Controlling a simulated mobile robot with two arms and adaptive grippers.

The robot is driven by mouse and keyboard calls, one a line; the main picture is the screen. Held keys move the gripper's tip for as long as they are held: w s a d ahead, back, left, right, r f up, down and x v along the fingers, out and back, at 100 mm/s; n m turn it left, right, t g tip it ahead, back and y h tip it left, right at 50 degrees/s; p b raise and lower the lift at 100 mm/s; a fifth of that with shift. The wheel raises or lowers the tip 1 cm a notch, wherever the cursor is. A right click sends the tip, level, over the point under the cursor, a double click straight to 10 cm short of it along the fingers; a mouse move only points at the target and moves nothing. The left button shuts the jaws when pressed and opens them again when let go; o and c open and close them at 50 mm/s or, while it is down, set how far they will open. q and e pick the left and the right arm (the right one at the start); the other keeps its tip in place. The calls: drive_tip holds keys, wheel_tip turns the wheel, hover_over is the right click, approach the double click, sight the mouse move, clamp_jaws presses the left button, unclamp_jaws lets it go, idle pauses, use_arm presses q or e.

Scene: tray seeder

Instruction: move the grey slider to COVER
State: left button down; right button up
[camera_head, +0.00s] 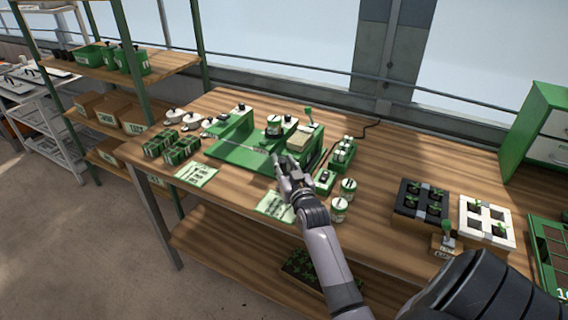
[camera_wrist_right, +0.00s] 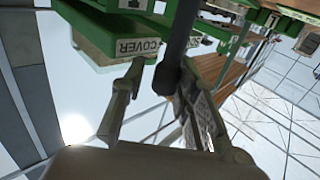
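The green tray seeder (camera_head: 240,157) stands on the wooden bench. My right gripper (camera_head: 281,160) is at its front right side, and its arm hides part of the machine. In the right wrist view the gripper (camera_wrist_right: 160,75) has its fingers apart. A dark rod with a rounded end (camera_wrist_right: 174,70) shows between them, close to the right finger; I cannot tell whether they touch. A white COVER label (camera_wrist_right: 137,47) is on the green machine just beyond the left fingertip. I cannot clearly make out the grey slider. My left gripper is not in view.
Instruction cards (camera_head: 196,174) lie at the bench's front edge. Small jars (camera_head: 339,209) stand right of my right arm. A black seedling tray (camera_head: 420,201) and a white one (camera_head: 487,222) are farther right. Green boxes (camera_head: 183,150) stand left of the machine.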

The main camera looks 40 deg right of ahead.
drive_tip(key=v, duration=1.2)
idle(0.4)
